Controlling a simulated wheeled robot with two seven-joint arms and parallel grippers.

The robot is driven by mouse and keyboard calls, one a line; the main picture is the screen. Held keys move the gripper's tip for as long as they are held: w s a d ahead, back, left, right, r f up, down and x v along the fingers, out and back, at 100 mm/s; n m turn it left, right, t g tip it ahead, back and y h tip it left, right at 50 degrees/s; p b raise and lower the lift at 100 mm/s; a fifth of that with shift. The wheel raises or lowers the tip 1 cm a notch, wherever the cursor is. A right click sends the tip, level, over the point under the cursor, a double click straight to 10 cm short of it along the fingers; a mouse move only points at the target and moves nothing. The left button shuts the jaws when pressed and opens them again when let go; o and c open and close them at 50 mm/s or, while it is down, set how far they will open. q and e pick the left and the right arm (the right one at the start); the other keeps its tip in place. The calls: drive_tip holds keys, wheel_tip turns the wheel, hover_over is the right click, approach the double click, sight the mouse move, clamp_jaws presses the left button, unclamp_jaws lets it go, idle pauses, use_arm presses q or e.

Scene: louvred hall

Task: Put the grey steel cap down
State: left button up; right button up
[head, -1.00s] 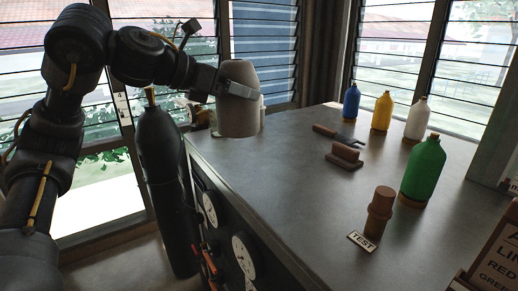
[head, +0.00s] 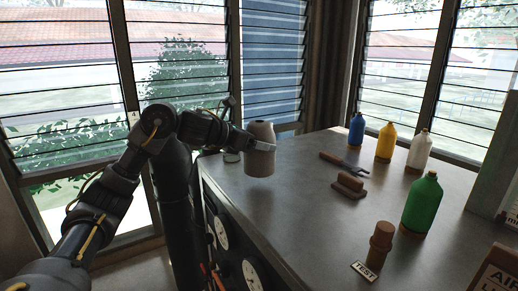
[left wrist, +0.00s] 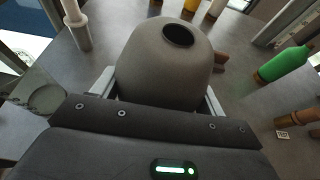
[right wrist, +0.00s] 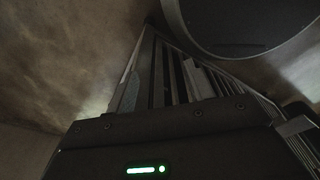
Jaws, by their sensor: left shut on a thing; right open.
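The grey steel cap (head: 261,150) is a domed, upright shell with a round hole in its top. My left gripper (head: 258,146) is shut on its sides, near the far left part of the bench (head: 310,210). In the left wrist view the cap (left wrist: 150,75) sits between the two fingers, with its dark hole on top. I cannot tell whether its bottom edge touches the bench. My right gripper (right wrist: 165,80) shows only in the right wrist view, open and empty, in a dim place.
Blue (head: 356,130), yellow (head: 385,143), white (head: 418,151) and green (head: 421,205) bottles stand along the right. A black cylinder (head: 174,205) stands left.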

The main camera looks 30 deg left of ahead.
use_arm(q)
drive_tip(key=f+p, duration=0.1)
drive_tip(key=f, duration=0.1)
drive_tip(key=w+f+p, duration=0.1)
drive_tip(key=f, duration=0.1)
drive_tip(key=shift+w+p, duration=0.1)
drive_tip(key=shift+p, duration=0.25)
drive_tip(key=shift+f, duration=0.1)
use_arm(e)
drive_tip(key=s+r, duration=0.1)
drive_tip(key=r, duration=0.1)
drive_tip(key=shift+s+r, duration=0.35)
use_arm(q)
drive_tip(key=shift+w, duration=0.1)
use_arm(e)
drive_tip(key=shift+s+f, duration=0.1)
use_arm(q)
drive_tip(key=shift+f+b, duration=0.2)
drive_tip(key=shift+b, duration=0.1)
drive_tip(key=o, duration=1.9)
drive_tip(key=shift+c, duration=0.2)
use_arm(e)
drive_tip(key=shift+s, duration=0.15)
